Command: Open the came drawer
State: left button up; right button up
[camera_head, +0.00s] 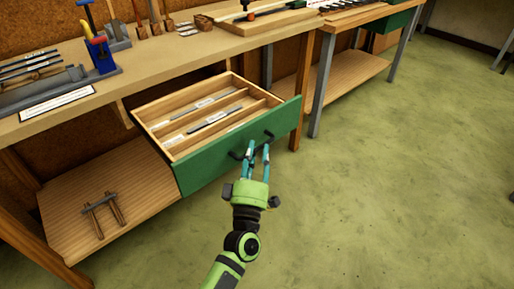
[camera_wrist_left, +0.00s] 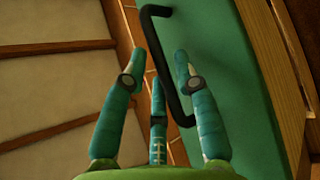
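The came drawer, with a green front (camera_head: 240,146) and a pale wooden box, is pulled well out from under the workbench. Wooden dividers split it into long compartments holding grey strips and white labels. Its black bar handle (camera_head: 268,134) is on the green front and also shows in the left wrist view (camera_wrist_left: 158,12). My left gripper (camera_head: 258,147) is at the handle. In the left wrist view its fingers (camera_wrist_left: 157,72) are spread apart, with the bar running between them; contact cannot be told. My right gripper is not in view.
The workbench top (camera_head: 150,68) carries a tool rack, blue and red tools and a wooden board. A lower shelf (camera_head: 75,205) holds a small tool with wooden handles. A second bench (camera_head: 340,82) stands at the right. The green floor (camera_head: 400,190) in front is clear.

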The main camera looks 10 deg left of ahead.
pick_arm(q)
jog(key=v, duration=1)
jog(key=shift+s, duration=0.2)
jog(key=shift+f, duration=0.1)
